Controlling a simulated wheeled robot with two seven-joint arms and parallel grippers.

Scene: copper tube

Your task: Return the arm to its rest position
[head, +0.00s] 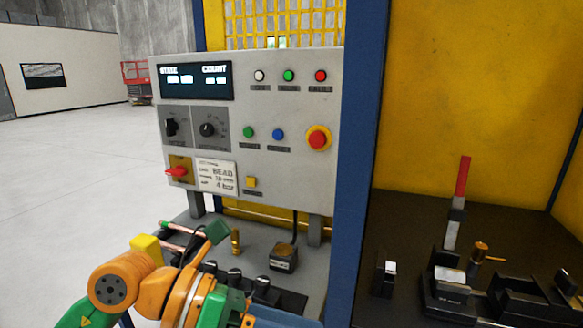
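An arm of mine with orange and green links (125,283) crosses the bottom left of the head view, in front of the grey bench. It hides part of the bench top. No gripper fingers can be made out on it, and my other arm does not show. Thin copper tubes (184,229) lie on the bench just behind the arm, near a green block (216,232) and a yellow block (147,248). Whether the arm touches any of these cannot be told.
A grey control panel (250,105) with buttons, knobs and a red emergency stop (318,139) stands behind the arm. A blue post (358,160) divides it from a dark fixture table (400,225) at right. A small dark box (284,258) sits on the bench. Open floor lies left.

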